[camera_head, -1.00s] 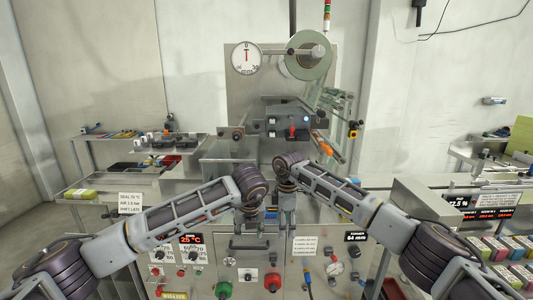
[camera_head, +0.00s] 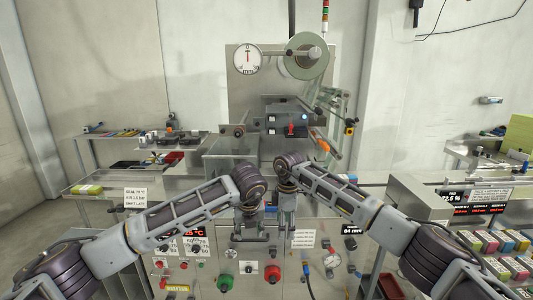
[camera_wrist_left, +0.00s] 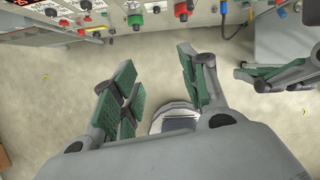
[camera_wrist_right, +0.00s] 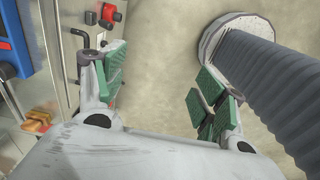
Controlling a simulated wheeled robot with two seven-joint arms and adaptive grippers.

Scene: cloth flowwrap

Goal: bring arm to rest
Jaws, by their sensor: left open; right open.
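My left gripper (camera_head: 250,225) hangs down in front of the machine's control panel, below the dark wrist joint. In the left wrist view its green-padded fingers (camera_wrist_left: 155,75) stand apart with only floor between them. My right gripper (camera_head: 287,218) hangs close beside it, to the right. In the right wrist view its green-padded fingers (camera_wrist_right: 158,82) are also apart and empty. Both forearms slant inward to the middle of the head view. The wrist links partly hide the grippers and the panel behind.
The wrapping machine (camera_head: 240,90) stands ahead, with a film reel (camera_head: 305,56), a dial gauge (camera_head: 248,58) and red (camera_head: 272,273) and green (camera_head: 225,282) knobs. A left shelf (camera_head: 100,180) holds small items. Coloured boxes (camera_head: 490,242) sit at right. Bare floor shows below the grippers.

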